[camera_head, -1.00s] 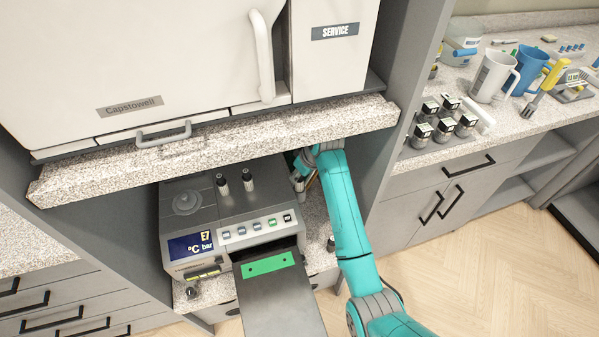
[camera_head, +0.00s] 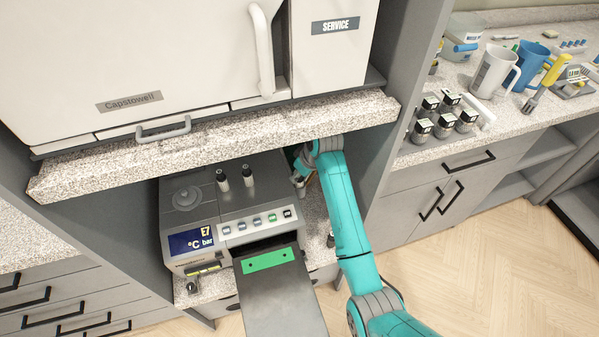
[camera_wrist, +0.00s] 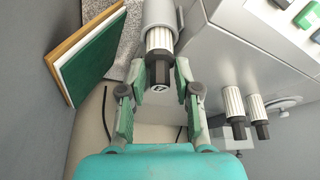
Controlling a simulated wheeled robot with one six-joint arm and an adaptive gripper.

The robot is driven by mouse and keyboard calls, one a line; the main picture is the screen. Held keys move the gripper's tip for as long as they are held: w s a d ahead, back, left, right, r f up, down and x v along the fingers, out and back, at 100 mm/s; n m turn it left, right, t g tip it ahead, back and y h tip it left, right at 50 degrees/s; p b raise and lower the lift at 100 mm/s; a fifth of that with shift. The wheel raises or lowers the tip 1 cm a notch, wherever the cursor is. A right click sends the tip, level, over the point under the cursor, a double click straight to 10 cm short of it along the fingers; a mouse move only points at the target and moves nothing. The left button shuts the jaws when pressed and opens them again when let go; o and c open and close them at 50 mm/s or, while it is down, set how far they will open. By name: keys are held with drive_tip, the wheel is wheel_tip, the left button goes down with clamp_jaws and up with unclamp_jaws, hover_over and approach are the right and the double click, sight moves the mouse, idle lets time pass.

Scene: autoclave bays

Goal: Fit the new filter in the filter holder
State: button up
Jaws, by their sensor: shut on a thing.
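The filter (camera_wrist: 159,40) has a white ribbed body and a black end cap. In the wrist view my gripper (camera_wrist: 160,78) has its fingers on both sides of the cap and is shut on it. The far end of the ribbed body reaches into the mouth of a grey cylinder, which looks like the filter holder (camera_wrist: 161,13). How deep the filter sits is hidden. In the head view my gripper (camera_head: 301,180) is at the right side of the grey machine (camera_head: 205,215), below the stone shelf. The filter and holder cannot be made out there.
Two similar black-capped pieces (camera_head: 222,182) stand on the machine. A green-faced board (camera_wrist: 92,62) is left of my gripper in the wrist view. The stone shelf (camera_head: 215,140) overhangs closely. The right counter (camera_head: 425,153) holds bottles and jugs.

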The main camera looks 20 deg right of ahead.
drive_tip(key=shift+f, duration=0.75)
drive_tip(key=o, duration=1.1)
drive_tip(key=shift+r, duration=0.1)
drive_tip(key=v, duration=1.1)
drive_tip(key=shift+s+d+r, duration=0.1)
drive_tip(key=shift+r, duration=0.3)
